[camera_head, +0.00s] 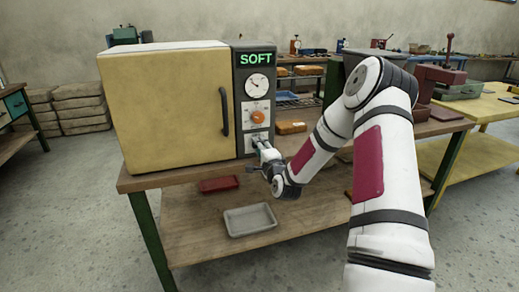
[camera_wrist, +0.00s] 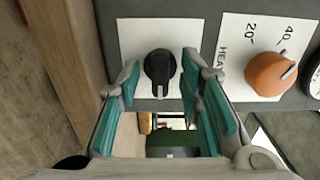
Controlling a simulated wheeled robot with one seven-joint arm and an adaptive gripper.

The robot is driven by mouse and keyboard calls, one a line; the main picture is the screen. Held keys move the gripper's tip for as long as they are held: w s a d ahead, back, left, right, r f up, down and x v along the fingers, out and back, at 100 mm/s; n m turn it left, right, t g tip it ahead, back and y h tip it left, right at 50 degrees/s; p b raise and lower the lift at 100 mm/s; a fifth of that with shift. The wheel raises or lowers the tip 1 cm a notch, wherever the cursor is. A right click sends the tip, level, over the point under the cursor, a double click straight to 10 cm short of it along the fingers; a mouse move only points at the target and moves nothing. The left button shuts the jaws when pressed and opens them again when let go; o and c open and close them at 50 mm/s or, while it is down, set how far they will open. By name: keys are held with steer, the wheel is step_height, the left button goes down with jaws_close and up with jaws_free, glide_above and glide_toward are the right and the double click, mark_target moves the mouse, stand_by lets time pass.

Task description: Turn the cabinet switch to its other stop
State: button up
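The cabinet (camera_head: 170,105) is a cream box with a closed door and a dark control panel at its right. The switch (camera_wrist: 160,66) is a black knob with a raised grip on a white plate. In the wrist view its grip points down the picture. My gripper (camera_head: 262,146) reaches the lower panel in the head view and mostly hides the switch there. In the wrist view my gripper's teal fingers are open, one on each side of the switch, with gaps between. I cannot tell how deep the fingertips reach.
Next to the switch is an orange heat knob (camera_wrist: 270,74), also seen above it in the head view (camera_head: 258,118). A dial (camera_head: 258,85) and a lit "SOFT" sign (camera_head: 255,59) are higher. A grey tray (camera_head: 250,231) and a red tray (camera_head: 218,184) lie on the lower shelf.

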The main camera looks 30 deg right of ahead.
steer(key=shift+w, duration=0.1)
jaws_close()
steer(key=shift+n, duration=0.3)
steer(key=n+b, duration=1.4)
steer(key=n, duration=0.2)
steer(key=shift+f+n, duration=0.15)
steer(key=shift+n, duration=0.25)
stand_by(0.5)
